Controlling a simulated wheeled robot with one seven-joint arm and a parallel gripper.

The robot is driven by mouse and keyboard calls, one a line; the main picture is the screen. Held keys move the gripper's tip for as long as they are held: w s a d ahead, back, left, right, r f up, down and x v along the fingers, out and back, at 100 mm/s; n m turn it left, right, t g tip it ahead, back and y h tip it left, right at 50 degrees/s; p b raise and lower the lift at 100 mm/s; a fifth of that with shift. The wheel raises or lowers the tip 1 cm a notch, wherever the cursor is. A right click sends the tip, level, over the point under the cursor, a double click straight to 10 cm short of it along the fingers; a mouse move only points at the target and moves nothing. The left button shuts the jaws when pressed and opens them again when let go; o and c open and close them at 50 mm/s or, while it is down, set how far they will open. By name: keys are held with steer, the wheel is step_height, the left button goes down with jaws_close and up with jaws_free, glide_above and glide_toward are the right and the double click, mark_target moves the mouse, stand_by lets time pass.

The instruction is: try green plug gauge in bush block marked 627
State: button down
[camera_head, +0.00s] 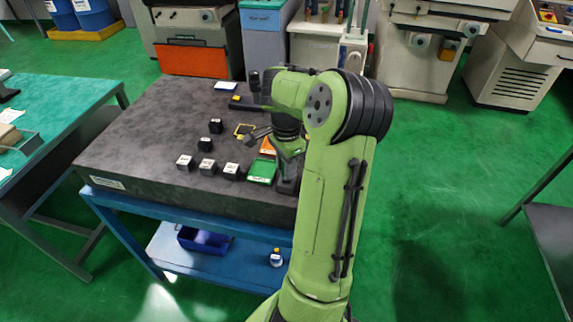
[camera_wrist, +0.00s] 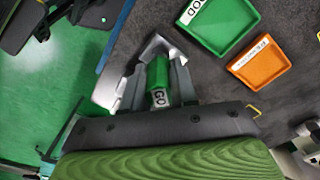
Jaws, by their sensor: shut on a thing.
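In the wrist view, my gripper (camera_wrist: 152,68) is shut on the green plug gauge (camera_wrist: 158,73), which carries a white label reading GO. Its far end is partly hidden between the fingers. In the head view my arm hides the plug. Three bush blocks with white-labelled tops, the left one (camera_head: 185,162), middle one (camera_head: 208,167) and right one (camera_head: 231,171), stand in a row near the table's front edge. Two darker blocks (camera_head: 205,143) (camera_head: 216,125) stand behind them. Their numbers are too small to read, so I cannot tell which is 627.
A green tray (camera_wrist: 215,38), its label partly readable, lies close to my gripper, with an orange tray (camera_wrist: 260,66) beside it. A yellow-outlined square (camera_head: 244,130) and a long dark object (camera_head: 247,104) lie farther back. The dark table top (camera_head: 130,140) is clear at the left.

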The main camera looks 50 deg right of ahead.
steer(key=shift+f+b, duration=1)
steer(key=shift+f, duration=0.1)
stand_by(1.1)
steer(key=shift+r, duration=0.15)
stand_by(0.8)
steer(key=shift+r+p, duration=2.1)
steer(key=shift+r, duration=0.35)
